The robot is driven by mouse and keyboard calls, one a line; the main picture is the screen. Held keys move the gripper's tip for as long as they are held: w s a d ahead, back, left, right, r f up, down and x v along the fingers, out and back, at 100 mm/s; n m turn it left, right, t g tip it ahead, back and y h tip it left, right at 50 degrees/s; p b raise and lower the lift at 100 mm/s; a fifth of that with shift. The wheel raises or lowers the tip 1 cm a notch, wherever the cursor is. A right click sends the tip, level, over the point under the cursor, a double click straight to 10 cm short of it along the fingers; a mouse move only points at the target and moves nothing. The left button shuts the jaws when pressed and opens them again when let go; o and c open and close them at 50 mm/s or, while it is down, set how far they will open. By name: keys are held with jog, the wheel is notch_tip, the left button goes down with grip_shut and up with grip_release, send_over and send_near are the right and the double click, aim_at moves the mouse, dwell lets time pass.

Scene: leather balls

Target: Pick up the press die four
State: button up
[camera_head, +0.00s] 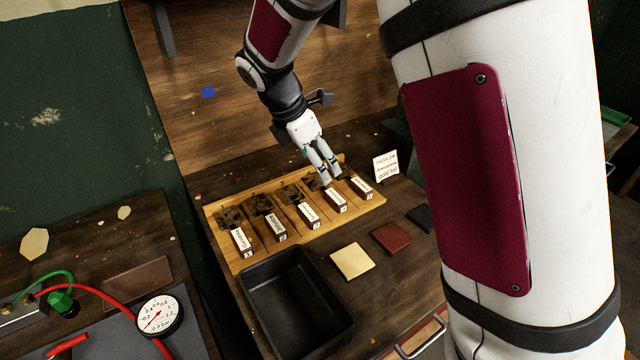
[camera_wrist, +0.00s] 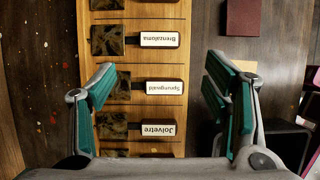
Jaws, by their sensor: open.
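A row of press dies with white labels lies in a slotted wooden rack (camera_head: 222,250). Counting from the left in the head view, the fourth die (camera_head: 336,202) is a dark block with a white label, second from the right end. By that order it matches the block labelled Brenzaloma (camera_wrist: 158,39) in the wrist view. My gripper (camera_head: 329,173) is open and empty above the rack. In the wrist view the gap between its fingers (camera_wrist: 165,88) lies over the neighbouring block labelled Sprungwald (camera_wrist: 164,87), with Brenzaloma further up the picture.
The neighbouring dies stand close on both sides. An empty black tray (camera_head: 283,285) and cream (camera_head: 352,261), red (camera_head: 391,238) and black (camera_head: 420,217) squares lie in front of the rack. A small sign (camera_head: 384,168) stands at its right end. A pressure gauge (camera_head: 158,314) is at left.

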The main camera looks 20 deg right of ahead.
aim_at(335, 197)
jog(key=x, duration=1.3)
jog(key=shift+a+f, duration=0.15)
jog(key=shift+f, duration=0.1)
jog(key=shift+w, duration=0.1)
jog(key=c, duration=0.8)
